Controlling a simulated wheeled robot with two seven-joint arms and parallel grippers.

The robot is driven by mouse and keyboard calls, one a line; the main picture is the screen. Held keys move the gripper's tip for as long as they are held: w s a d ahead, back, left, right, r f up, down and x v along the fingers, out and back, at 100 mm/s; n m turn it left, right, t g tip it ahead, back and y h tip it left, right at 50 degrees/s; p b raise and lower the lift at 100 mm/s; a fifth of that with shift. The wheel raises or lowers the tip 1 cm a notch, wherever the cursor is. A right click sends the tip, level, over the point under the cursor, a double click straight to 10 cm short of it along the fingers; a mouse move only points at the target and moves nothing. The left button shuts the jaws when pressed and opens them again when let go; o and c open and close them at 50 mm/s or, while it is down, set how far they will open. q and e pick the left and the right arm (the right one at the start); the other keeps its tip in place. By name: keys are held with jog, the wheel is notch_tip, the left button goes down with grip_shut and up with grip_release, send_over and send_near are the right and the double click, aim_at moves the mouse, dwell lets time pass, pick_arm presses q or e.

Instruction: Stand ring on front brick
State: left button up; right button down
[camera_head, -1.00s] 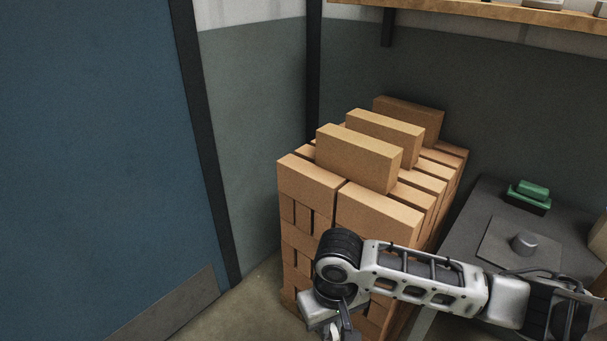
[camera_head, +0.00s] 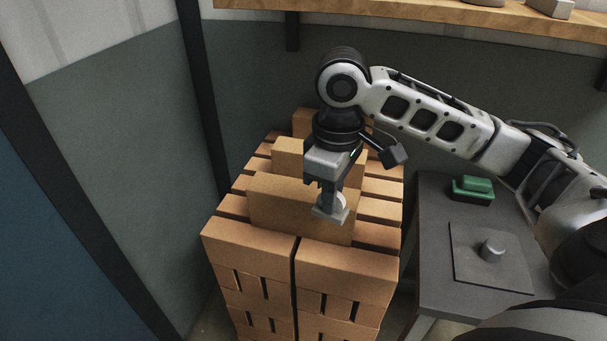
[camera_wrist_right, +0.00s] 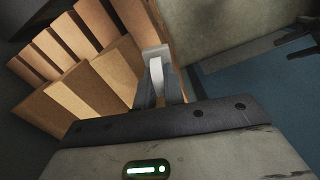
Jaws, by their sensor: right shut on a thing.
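The front brick (camera_head: 285,208) stands on its long edge on top of the brick stack (camera_head: 250,250), with its broad face towards me. My right gripper (camera_head: 331,210) points down at the right part of this brick and hides some of it. It is shut on the pale ring (camera_head: 341,201), which shows only in part. The right wrist view also shows the pale ring (camera_wrist_right: 157,78) between the fingers, with bricks behind. I cannot tell whether the ring touches the brick. My left gripper is not in view.
More upright bricks stand behind the front one, such as the middle brick (camera_head: 288,157). A dark bench (camera_head: 440,215) with a green-topped block (camera_head: 473,188) and a grey knob (camera_head: 491,249) is on the right. A wooden shelf (camera_head: 420,14) runs above.

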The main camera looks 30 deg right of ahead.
notch_tip(320, 180, up, 8)
jog(key=s+d+n+p, duration=0.1)
jog(key=s+d+n, duration=0.1)
jog(key=p, duration=0.1)
send_near(303, 190)
jog(key=shift+s+f, duration=0.3)
jog(key=shift+s, duration=0.2)
jog(key=shift+w+f, duration=0.4)
jog(key=shift+f, duration=0.1)
jog(key=shift+w+f+p, duration=0.15)
jog(key=shift+f+p, duration=0.2)
jog(key=shift+f, duration=1.35)
jog(key=shift+f, duration=0.2)
jog(key=c, duration=1.5)
grip_release()
jog(key=shift+r, duration=0.15)
